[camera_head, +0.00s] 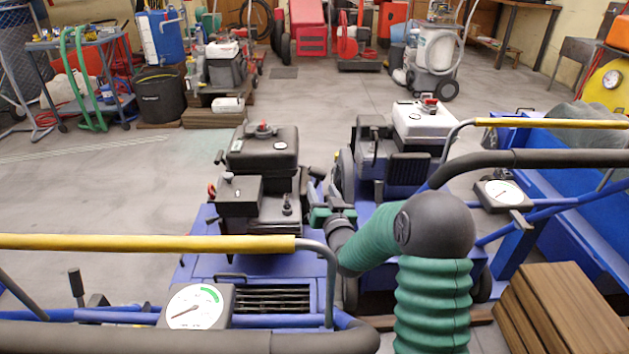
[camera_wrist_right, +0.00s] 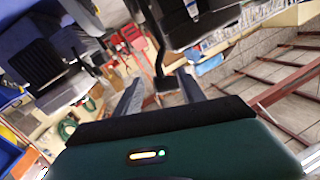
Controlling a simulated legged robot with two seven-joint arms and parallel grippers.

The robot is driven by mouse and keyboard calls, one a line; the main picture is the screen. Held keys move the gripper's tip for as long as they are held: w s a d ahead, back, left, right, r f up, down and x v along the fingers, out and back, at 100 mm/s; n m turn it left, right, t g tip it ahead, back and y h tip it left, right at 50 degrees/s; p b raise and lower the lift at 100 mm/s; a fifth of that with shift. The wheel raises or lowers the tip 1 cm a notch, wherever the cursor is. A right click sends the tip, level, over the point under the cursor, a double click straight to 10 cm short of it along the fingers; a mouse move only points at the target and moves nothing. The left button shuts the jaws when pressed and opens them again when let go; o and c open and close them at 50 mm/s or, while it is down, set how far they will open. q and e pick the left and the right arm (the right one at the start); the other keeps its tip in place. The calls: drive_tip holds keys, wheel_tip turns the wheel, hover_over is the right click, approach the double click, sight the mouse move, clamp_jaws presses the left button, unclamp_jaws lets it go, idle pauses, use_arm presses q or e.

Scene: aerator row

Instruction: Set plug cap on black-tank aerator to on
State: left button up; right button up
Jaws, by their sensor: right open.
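The black-tank aerator (camera_head: 262,152) stands left of centre in the head view, with a blue deck and a red-topped filler cap on its black tank. My right gripper (camera_head: 320,214) is beside the right side of its engine, at the end of my green-sleeved arm. In the right wrist view my right gripper (camera_wrist_right: 160,90) is open, its two grey fingers apart. A dark, slim part hangs near the gap between them; I cannot tell whether it is the plug cap. I cannot make out the plug cap surely in the head view. My left gripper is not in view.
A white-tank aerator (camera_head: 425,120) stands close on the right. A yellow bar (camera_head: 150,243) and a black handle cross the front, with a dial gauge (camera_head: 197,307) between. A slatted wooden box (camera_head: 565,310) is at lower right. The floor behind the machines is largely clear.

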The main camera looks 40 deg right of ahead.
sight(316, 174)
drive_tip(key=b+x, duration=0.2)
drive_tip(key=x, duration=0.5)
drive_tip(key=shift+w+d+f+b, duration=0.15)
drive_tip(key=shift+d+b, duration=0.1)
drive_tip(key=shift+b, duration=0.05)
drive_tip(key=shift+w+d, duration=0.15)
drive_tip(key=shift+w, duration=0.25)
clamp_jaws()
idle(0.5)
